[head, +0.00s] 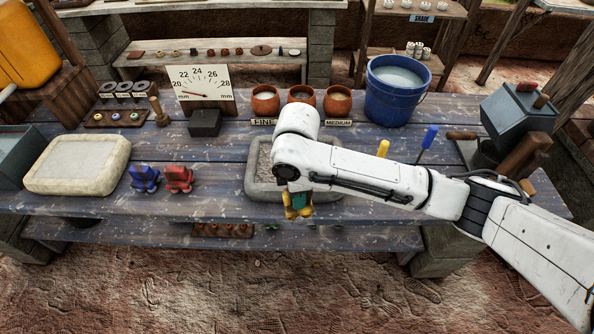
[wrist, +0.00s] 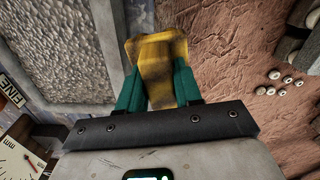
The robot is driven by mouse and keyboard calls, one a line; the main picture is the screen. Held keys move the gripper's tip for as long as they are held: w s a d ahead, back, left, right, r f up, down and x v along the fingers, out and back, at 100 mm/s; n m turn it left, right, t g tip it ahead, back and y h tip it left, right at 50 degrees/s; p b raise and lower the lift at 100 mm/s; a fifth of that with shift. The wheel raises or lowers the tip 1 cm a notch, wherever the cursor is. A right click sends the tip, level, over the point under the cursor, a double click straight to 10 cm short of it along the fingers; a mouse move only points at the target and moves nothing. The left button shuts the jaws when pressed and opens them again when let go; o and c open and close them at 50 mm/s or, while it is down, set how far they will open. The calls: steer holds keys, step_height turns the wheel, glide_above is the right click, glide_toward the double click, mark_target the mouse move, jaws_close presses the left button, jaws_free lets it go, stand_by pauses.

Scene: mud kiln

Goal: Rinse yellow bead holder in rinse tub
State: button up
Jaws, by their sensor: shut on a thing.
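The yellow bead holder (head: 297,211) is in my gripper (head: 297,200), whose teal fingers are shut on it near the table's front edge. In the wrist view the yellow holder (wrist: 156,62) sits between the teal fingers of my gripper (wrist: 158,85), beside the edge of a grey stone tray. My arm hides part of that tray in the head view. A blue bucket of water (head: 392,100) stands at the back right of the table. No label shows which vessel is the rinse tub; a grey-blue open box (head: 12,165) is also cut by the left edge.
The grey stone tray (head: 262,185) lies under my arm. A pale slab (head: 78,163), a blue holder (head: 145,178) and a red holder (head: 178,178) are to the left. Clay pots (head: 265,101) and a dial gauge (head: 203,85) stand behind. Upright tools (head: 428,138) are right, near my arm.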

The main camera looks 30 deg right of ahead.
steer(key=s+a+f+m, duration=0.2)
steer(key=s+f+m, duration=0.1)
steer(key=f+m, duration=0.3)
steer(key=s+a+f+m, duration=0.3)
steer(key=s+f+m, duration=0.1)
steer(key=f+m, duration=0.3)
steer(key=shift+f, duration=0.5)
steer(key=shift+s+d+f, duration=0.1)
steer(key=shift+s+f, duration=0.05)
